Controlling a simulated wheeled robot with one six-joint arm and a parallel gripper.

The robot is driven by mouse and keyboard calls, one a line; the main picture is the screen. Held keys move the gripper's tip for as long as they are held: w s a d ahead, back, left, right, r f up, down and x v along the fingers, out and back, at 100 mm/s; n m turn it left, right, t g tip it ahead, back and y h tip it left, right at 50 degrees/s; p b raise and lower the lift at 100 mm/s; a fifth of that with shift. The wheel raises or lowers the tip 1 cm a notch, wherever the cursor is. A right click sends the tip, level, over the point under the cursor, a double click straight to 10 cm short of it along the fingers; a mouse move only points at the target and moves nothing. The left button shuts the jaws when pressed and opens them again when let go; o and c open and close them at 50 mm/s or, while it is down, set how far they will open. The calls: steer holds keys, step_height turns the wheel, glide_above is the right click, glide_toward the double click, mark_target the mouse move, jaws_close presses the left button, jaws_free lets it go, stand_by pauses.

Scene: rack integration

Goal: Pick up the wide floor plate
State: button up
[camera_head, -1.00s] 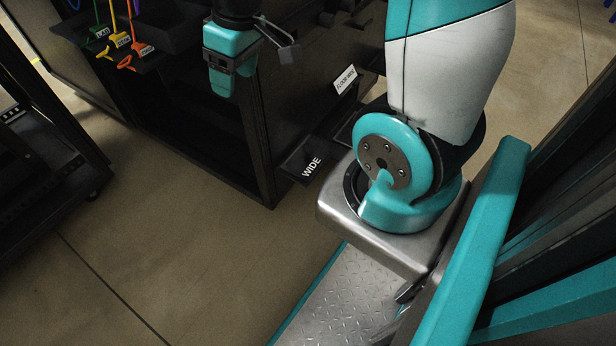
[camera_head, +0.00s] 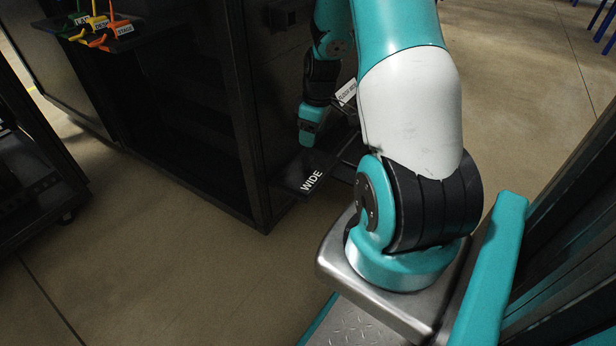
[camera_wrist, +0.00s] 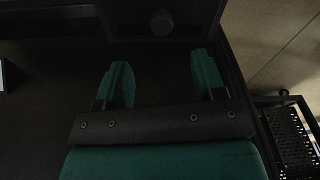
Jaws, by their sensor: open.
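The wide floor plate (camera_head: 300,180) is a dark flat plate with a white "WIDE" label. It sits low against the side of the black rack in the head view. In the wrist view a dark panel, seemingly this plate (camera_wrist: 130,28), lies ahead of the fingers with a round dark knob (camera_wrist: 162,22) on it. My gripper (camera_head: 308,138) is just above the plate's far part in the head view. In the wrist view my gripper (camera_wrist: 163,80) is open, with nothing between its two green fingers, and the knob is beyond the tips. The gap to the knob is hard to judge.
The black rack (camera_head: 250,120) stands directly left of the plate. A small white sign (camera_head: 346,91) stands behind the plate, beside my arm. Another dark rack (camera_head: 35,170) is at the left edge. Floor between is clear.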

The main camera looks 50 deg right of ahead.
mark_target(308, 158)
steer(key=f, duration=0.1)
steer(key=f+b, duration=0.1)
steer(key=f, duration=0.2)
steer(key=shift+w+a+f+b, duration=0.1)
steer(key=shift+w+f+b, duration=0.15)
steer(key=shift+f+b, duration=0.15)
steer(key=f+b, duration=0.4)
steer(key=f, duration=0.1)
steer(key=shift+w+a+f, duration=0.1)
steer(key=shift+w+a, duration=0.05)
steer(key=shift+w, duration=0.1)
jaws_close()
